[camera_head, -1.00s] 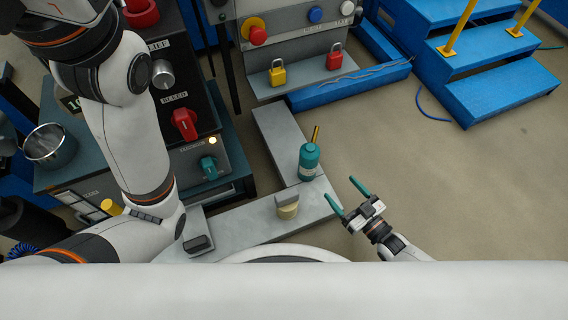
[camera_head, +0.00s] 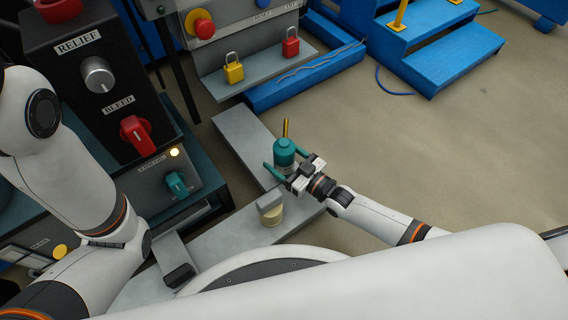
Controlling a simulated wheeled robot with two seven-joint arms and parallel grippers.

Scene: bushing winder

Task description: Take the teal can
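The teal can (camera_head: 285,150), a small bottle shape with a narrow yellow spout, stands upright on the grey L-shaped bench near its corner. My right gripper (camera_head: 287,161) reaches in from the right, with one teal finger on either side of the can. The fingers look spread wider than the can, so the gripper appears open around it; contact is not clear. The can's lower part is partly hidden by the gripper. My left arm shows at the left, but its gripper is out of view.
A cream pot with a grey block-like top (camera_head: 271,208) stands on the bench close to the can. A dark console with a red knob (camera_head: 137,134) is at the left. Yellow (camera_head: 234,69) and red (camera_head: 291,43) padlocks sit on a shelf behind.

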